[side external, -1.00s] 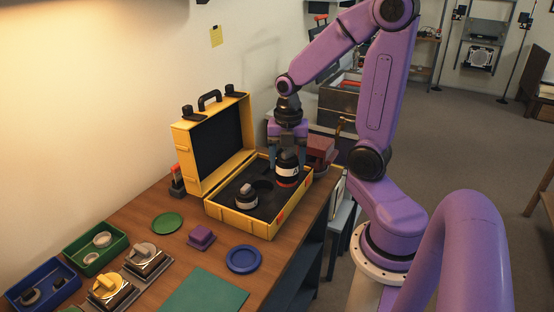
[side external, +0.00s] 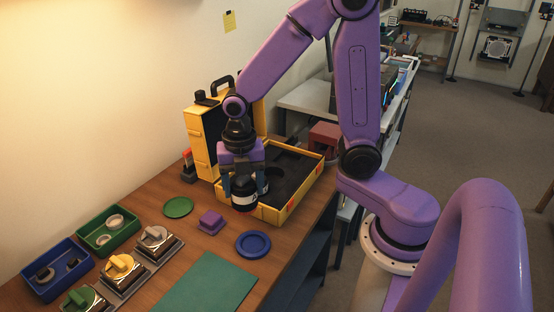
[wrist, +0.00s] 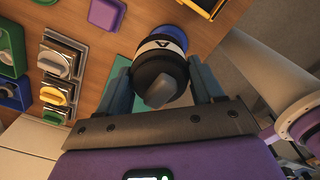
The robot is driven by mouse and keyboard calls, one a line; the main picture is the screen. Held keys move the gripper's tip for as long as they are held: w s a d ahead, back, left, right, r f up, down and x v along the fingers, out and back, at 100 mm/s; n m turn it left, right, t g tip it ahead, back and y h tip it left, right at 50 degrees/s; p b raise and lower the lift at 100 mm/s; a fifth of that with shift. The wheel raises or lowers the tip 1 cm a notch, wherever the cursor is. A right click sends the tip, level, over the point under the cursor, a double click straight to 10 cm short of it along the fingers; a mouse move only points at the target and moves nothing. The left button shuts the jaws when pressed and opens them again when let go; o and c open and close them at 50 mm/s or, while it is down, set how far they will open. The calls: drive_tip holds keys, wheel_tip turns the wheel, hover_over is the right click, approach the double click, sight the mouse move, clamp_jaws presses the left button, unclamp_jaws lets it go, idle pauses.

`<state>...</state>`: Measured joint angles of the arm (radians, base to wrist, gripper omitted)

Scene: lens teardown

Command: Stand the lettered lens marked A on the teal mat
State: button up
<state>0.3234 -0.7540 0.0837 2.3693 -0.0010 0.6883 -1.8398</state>
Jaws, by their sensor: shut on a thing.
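The lens marked A (wrist: 160,50) is a dark cylinder with a white lettered band and a grey knob, seen in the wrist view. My gripper (side external: 244,189) is shut on it, one finger on each side. In the side view, the held lens (side external: 243,201) hangs upright in front of the yellow case's (side external: 285,218) left front part. The teal mat (side external: 208,284) lies flat and bare at the table's front edge, nearer the camera than my gripper. The mat also shows partly behind the lens in the wrist view. The other lens in the case is hidden behind my gripper.
A blue plate (side external: 253,244) and a purple block (side external: 211,222) lie between the case and the mat. A green plate (side external: 178,207) is farther left. Green (side external: 108,240) and blue (side external: 58,285) bins and a row of knobbed blocks (side external: 155,240) stand left of the mat.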

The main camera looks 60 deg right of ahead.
drive_tip(key=s+a+f+n, duration=0.1)
drive_tip(key=a+f+n, duration=0.25)
drive_tip(key=a, duration=1.15)
drive_tip(key=shift+m, duration=0.45)
drive_tip(key=shift+s+a+f, duration=0.1)
drive_tip(key=shift+s+f, duration=0.05)
drive_tip(key=shift+f, duration=1.35)
drive_tip(key=shift+s+f, duration=0.1)
drive_tip(key=shift+f, duration=1.35)
drive_tip(key=shift+f, duration=0.45)
drive_tip(key=o, duration=1.1)
drive_tip(key=shift+o, duration=0.5)
wheel_tip(320, 180, up, 9)
drive_tip(key=shift+s, duration=0.1)
